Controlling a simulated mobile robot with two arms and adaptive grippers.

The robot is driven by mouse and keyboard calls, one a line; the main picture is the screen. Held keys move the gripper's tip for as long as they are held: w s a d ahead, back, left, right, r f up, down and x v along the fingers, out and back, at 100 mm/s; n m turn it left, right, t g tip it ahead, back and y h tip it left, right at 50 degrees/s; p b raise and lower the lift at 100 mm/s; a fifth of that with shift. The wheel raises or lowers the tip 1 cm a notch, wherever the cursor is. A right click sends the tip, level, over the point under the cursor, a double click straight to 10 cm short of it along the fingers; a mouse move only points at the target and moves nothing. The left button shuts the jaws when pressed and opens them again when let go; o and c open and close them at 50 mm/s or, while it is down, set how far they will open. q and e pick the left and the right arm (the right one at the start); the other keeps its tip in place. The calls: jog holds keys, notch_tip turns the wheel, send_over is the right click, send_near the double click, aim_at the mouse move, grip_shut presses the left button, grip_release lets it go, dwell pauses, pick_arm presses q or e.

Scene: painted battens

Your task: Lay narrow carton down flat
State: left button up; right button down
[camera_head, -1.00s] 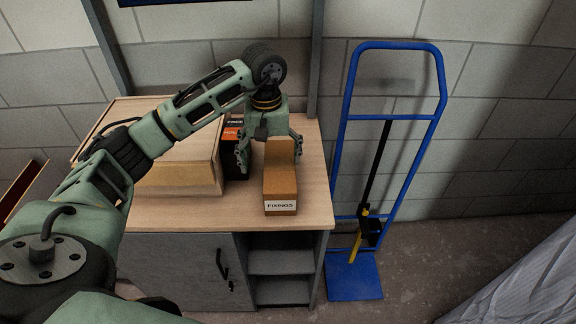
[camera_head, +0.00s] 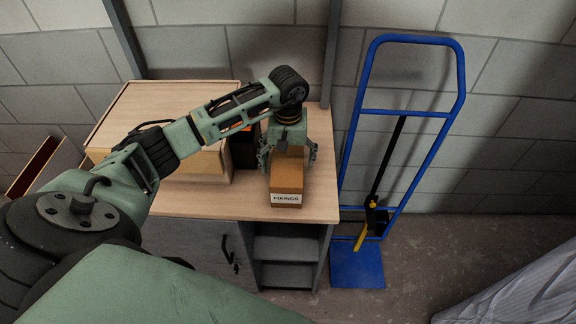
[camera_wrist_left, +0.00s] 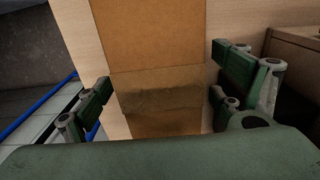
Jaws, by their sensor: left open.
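The narrow carton (camera_head: 287,182) is a brown box with a white FIXINGS label low on the side facing me. It rests near the front right of the wooden worktop (camera_head: 235,205). I cannot tell for sure whether it stands or lies. My left gripper (camera_head: 289,164) points down over its far part, fingers open, one on each side. In the left wrist view the carton (camera_wrist_left: 150,40) passes between the spread fingers (camera_wrist_left: 160,85), with a darker tape band across it. A gap shows at the right finger; contact at the left one is unclear. My right gripper is out of view.
A large wooden box (camera_head: 200,165) and a black box with an orange patch (camera_head: 243,150) stand left of the carton. A blue hand truck (camera_head: 357,270) stands right of the cabinet, against the block wall. Some worktop in front of the large box is clear.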

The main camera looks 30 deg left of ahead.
pick_arm(q)
jog(key=shift+c, duration=0.5)
jog(key=c, duration=1.1)
jog(key=shift+r, duration=0.1)
jog(key=c, duration=0.8)
jog(key=shift+w, duration=0.1)
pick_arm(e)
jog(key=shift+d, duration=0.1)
pick_arm(q)
jog(key=shift+r, duration=0.1)
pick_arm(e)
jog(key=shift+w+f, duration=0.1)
